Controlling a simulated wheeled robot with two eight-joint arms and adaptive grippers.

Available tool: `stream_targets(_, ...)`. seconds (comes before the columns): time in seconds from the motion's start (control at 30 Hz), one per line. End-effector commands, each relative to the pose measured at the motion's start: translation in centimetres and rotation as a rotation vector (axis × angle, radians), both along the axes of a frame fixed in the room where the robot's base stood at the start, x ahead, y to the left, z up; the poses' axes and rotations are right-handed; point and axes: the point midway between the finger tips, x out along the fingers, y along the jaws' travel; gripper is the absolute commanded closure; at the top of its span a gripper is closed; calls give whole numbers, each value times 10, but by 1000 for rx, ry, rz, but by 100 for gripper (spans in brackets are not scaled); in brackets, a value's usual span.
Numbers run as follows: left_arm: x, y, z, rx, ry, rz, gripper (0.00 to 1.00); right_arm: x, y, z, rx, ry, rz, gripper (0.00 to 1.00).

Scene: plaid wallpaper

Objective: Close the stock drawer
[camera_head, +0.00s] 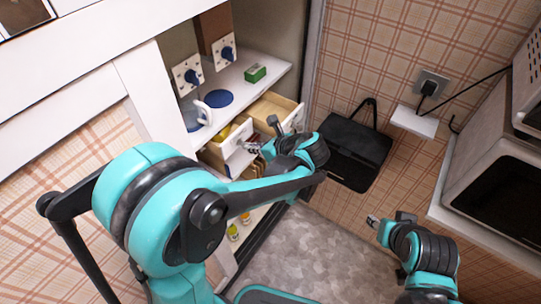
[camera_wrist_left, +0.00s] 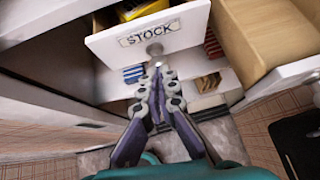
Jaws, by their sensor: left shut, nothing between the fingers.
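The stock drawer (camera_head: 232,141) juts out of the white cabinet in the head view, partly hidden by my left arm. In the left wrist view its white front (camera_wrist_left: 185,27) carries a "STOCK" label and a round knob (camera_wrist_left: 154,49), with something yellow inside. The drawer is pulled open. My left gripper (camera_head: 252,147) is in front of the drawer. In the left wrist view the left gripper (camera_wrist_left: 157,75) is shut and empty, its tips just below the knob; I cannot tell whether they touch it. My right gripper (camera_head: 374,222) is low at right, away from the drawer.
A second wooden drawer (camera_head: 272,106) stands open beside the stock drawer, close to my left gripper. A shelf (camera_head: 262,86) above holds a green box (camera_head: 255,73), a blue plate (camera_head: 219,98) and a jug. A black bag (camera_head: 352,153) hangs on the wall. Grey floor (camera_head: 310,255) lies clear.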

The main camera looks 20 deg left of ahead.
Motion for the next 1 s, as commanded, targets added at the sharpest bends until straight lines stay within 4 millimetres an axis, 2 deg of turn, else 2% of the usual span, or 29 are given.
stream_targets(0.03, 3, 14, 0, 0, 0, 7, 100, 0, 0, 1, 0, 0, 0, 60)
stream_targets(0.2, 15, 47, 0, 0, 0, 5, 100, 0, 0, 1, 0, 0, 0, 60)
stream_targets(0.4, 25, 73, 0, 0, 1, 3, 100, 0, 0, 2, 0, 0, 0, 60)
stream_targets(0.63, 30, 86, 0, 0, 1, 1, 100, 0, 0, 2, 0, 0, 0, 60)
stream_targets(1.0, 30, 87, 0, 0, 1, 1, 100, 0, 0, 2, 0, 0, 0, 60)
